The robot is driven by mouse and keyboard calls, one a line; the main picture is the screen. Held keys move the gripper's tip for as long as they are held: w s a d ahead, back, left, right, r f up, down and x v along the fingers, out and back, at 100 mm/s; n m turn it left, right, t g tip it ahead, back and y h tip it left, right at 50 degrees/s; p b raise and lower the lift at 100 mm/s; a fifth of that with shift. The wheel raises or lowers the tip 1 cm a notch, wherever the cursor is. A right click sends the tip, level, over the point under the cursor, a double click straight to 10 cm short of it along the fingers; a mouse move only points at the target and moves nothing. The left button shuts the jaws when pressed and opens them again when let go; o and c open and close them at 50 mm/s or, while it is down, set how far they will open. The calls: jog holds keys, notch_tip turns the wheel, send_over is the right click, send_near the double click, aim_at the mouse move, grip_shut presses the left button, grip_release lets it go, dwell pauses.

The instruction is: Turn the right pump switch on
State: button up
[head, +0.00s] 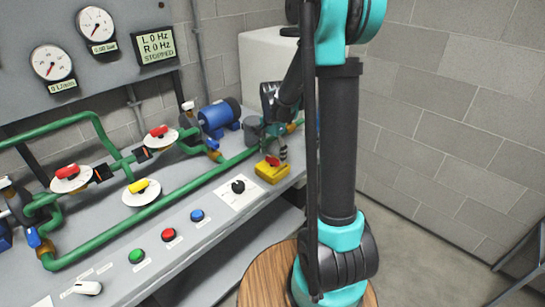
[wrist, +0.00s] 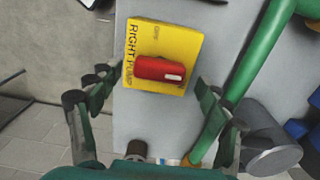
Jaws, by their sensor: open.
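The right pump switch is a yellow box (head: 271,174) with a red knob (head: 272,161) on the bench's right end. In the wrist view the yellow box (wrist: 188,42) reads "RIGHT PUMP" and what looks like "OFF". Its red knob (wrist: 158,69) lies crosswise, with a white mark at its right end. My gripper (wrist: 157,82) is open and empty, its fingers apart on either side of the box and knob. In the head view my gripper (head: 274,146) is just above and behind the knob. The remaining gap is hard to judge.
A display (head: 155,42) reads L 0 Hz, R 0 Hz, STOPPED. Green pipes (head: 150,215) with red and yellow valve handles cross the bench. A blue motor (head: 219,116) is behind. A black knob (head: 238,186) and several buttons line the front panel. A grey cylinder (wrist: 268,150) stands close by.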

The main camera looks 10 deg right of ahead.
aim_at(272, 158)
notch_tip(272, 158, up, 11)
jog(key=shift+f, duration=0.2)
dwell(0.3)
jog(key=s+d+f+n+t, duration=0.1)
jog(key=s+f+n, duration=0.1)
jog(key=s, duration=0.4)
jog(key=s+d+f+n+t, duration=0.1)
jog(key=s+d+f+n, duration=0.1)
jog(key=s, duration=0.4)
jog(key=shift+s+f+n, duration=0.3)
jog(key=shift+f+n, duration=0.15)
jog(key=shift+n, duration=0.55)
jog(key=s+f+n, duration=0.1)
jog(key=s, duration=0.2)
jog(key=s+f+n+t, duration=0.1)
jog(key=s+f+n, duration=0.1)
jog(key=s, duration=0.1)
jog(key=s+d+f+n+t, duration=0.1)
jog(key=s+f+n, duration=0.1)
jog(key=s, duration=0.1)
jog(key=shift+s+d+f, duration=0.1)
jog(key=shift+s+f, duration=0.15)
jog(key=shift+s, duration=0.05)
jog(key=shift+c, duration=0.4)
